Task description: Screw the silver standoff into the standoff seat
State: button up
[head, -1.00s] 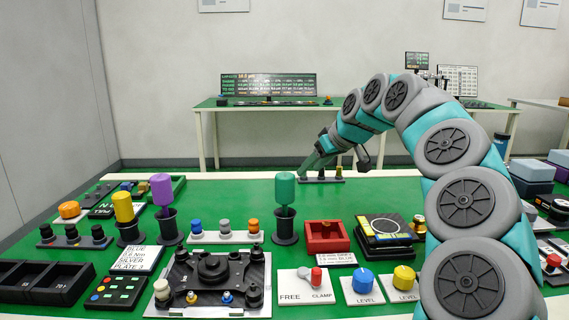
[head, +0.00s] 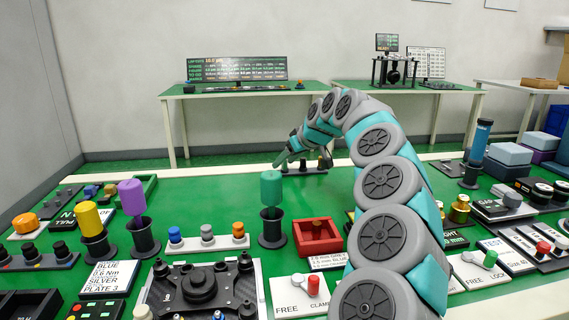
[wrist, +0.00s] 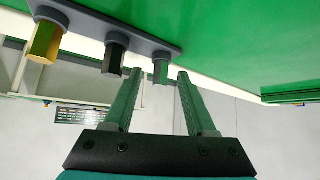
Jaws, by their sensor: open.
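A dark rack (wrist: 130,32) appears along the top of the wrist view, holding three hex standoffs: a gold one (wrist: 43,45), a black one (wrist: 114,57) and a pale one tinted green (wrist: 161,70), apparently the silver standoff. My gripper (wrist: 182,78) is open and empty. I cannot tell which part is the standoff seat.
A black fixture plate (head: 205,288) lies at the front. Yellow (head: 88,218), purple (head: 132,198) and teal (head: 271,189) handled tools stand in holders. A red tray (head: 317,247) sits beside my arm. A card (head: 105,277) reads blue, silver, plate 3.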

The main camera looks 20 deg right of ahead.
jog(key=shift+w+f, duration=0.2)
jog(key=shift+f, duration=0.1)
grip_shut()
dwell(0.4)
